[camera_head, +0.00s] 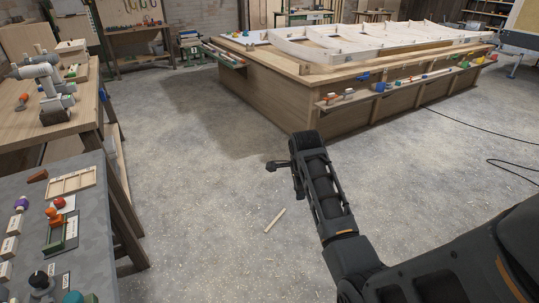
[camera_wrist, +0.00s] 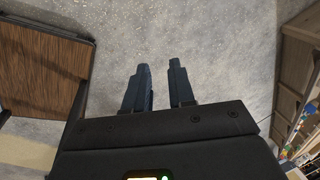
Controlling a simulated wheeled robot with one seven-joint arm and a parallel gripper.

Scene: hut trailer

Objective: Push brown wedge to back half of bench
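A small brown wedge (camera_head: 38,176) lies on the grey-topped bench (camera_head: 92,228) at lower left in the head view. It is near the bench's far left corner, just left of a pale wooden frame. My gripper (camera_head: 283,168) is over open floor, well to the right of the bench and apart from the wedge. In the wrist view my gripper (camera_wrist: 160,75) shows two dark fingers with an empty gap between them. The wedge is not seen in the wrist view.
A large wooden table (camera_head: 300,105) is at the back. A light stick (camera_head: 275,220) lies on clear floor.

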